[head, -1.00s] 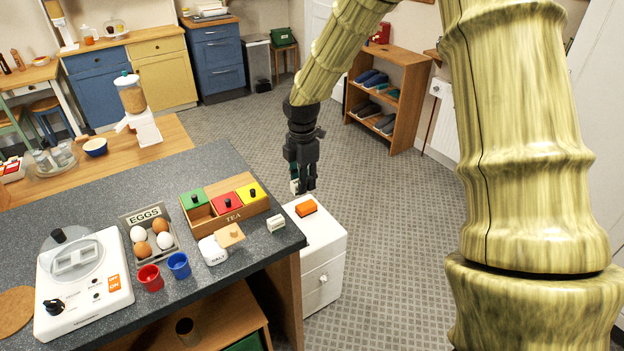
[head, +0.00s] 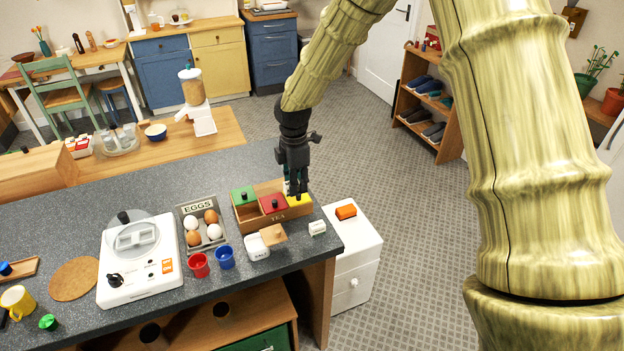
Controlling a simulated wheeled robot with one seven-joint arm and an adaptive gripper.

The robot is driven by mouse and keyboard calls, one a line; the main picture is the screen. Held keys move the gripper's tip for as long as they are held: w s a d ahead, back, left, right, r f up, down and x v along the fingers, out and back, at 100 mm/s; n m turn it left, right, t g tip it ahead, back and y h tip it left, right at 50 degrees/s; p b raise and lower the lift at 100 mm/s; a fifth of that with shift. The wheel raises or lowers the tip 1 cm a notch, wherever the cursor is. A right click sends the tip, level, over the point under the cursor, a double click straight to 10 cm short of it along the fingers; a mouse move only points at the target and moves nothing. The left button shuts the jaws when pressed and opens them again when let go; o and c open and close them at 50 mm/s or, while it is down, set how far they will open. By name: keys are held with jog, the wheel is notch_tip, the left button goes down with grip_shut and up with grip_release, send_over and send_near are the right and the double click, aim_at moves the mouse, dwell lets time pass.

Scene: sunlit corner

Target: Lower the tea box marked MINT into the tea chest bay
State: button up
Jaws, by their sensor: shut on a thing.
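The wooden tea chest (head: 247,219), marked TEA, stands near the right end of the dark counter. Knobbed pieces in green (head: 243,195), red (head: 272,204) and yellow (head: 299,201) show in it; bare wooden space shows beside them. My gripper (head: 295,191) points down over the chest's right part, beside and partly in front of the yellow piece. It is shut on a small tea box (head: 287,187), a sliver of pale and dark green between the fingers. The fingers hide most of this box, and I cannot read MINT on it. I cannot tell its height above the chest.
An egg tray (head: 189,212), a salt pot (head: 256,247), a red cup (head: 199,265), a blue cup (head: 226,257) and a small white block (head: 317,228) stand close to the chest. A white drawer unit (head: 357,262) with an orange item (head: 346,212) stands beyond the counter's right end.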

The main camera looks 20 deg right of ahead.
jog(key=w+a+f, duration=0.1)
jog(key=w+a, duration=0.1)
jog(key=a, duration=0.4)
jog(key=w+a+f+p, duration=0.1)
jog(key=w+a, duration=0.1)
jog(key=a, duration=0.4)
jog(key=shift+w+a+f, duration=0.15)
jog(key=shift+w+f, duration=0.05)
jog(key=shift+f, duration=0.15)
dwell(0.4)
jog(key=shift+f+b, duration=0.65)
jog(key=shift+f, duration=1.4)
jog(key=shift+f, duration=0.5)
jog(key=o, duration=0.9)
jog(key=shift+o, duration=0.2)
jog(key=shift+r, duration=0.1)
